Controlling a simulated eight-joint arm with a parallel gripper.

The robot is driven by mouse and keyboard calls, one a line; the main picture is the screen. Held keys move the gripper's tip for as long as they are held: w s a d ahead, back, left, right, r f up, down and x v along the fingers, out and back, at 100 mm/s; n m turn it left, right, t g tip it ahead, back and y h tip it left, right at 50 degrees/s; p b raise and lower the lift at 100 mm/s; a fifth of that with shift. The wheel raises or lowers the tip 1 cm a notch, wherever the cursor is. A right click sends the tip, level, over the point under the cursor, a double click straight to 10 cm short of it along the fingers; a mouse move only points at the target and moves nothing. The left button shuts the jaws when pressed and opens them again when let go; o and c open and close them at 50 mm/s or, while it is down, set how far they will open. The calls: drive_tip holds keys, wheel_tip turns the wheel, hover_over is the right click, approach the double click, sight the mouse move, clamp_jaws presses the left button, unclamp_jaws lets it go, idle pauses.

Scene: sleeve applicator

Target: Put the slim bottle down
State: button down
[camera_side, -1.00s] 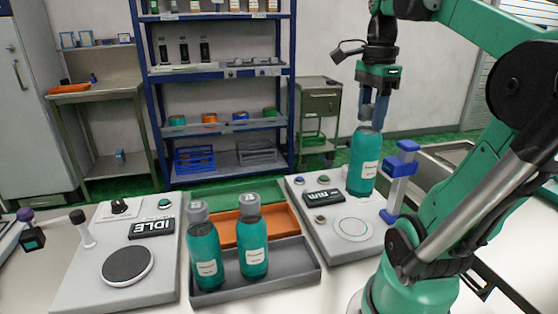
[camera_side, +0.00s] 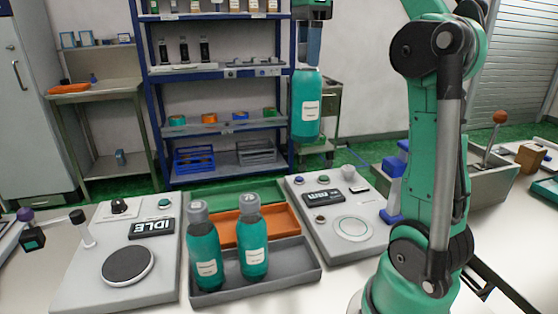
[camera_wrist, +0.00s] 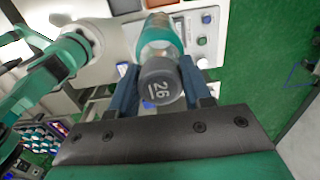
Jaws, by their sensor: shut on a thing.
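My gripper (camera_side: 313,45) is shut on a teal slim bottle (camera_side: 305,108) with a white label, held upright in the air above the back of the bench. Two similar teal bottles with grey caps, a left one (camera_side: 206,250) and a right one (camera_side: 252,240), stand in the grey tray (camera_side: 290,276). The held bottle's cap is hidden by the fingers in the side view.
An orange tray (camera_side: 285,222) and a green tray (camera_side: 215,190) lie behind the grey tray. A device with a round plate (camera_side: 352,230) is at right, and one marked IDLE with a dark disc (camera_side: 128,264) at left. A blue shelf rack (camera_side: 222,185) stands behind.

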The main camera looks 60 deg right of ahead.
drive_tip(key=w+a+f, duration=0.2)
drive_tip(key=w+a, duration=0.1)
drive_tip(key=w, duration=0.2)
wheel_tip(320, 180, down, 19)
idle(0.4)
drive_tip(key=shift+f, duration=0.15)
drive_tip(key=shift+c, duration=1.9)
unclamp_jaws()
wheel_tip(320, 180, up, 12)
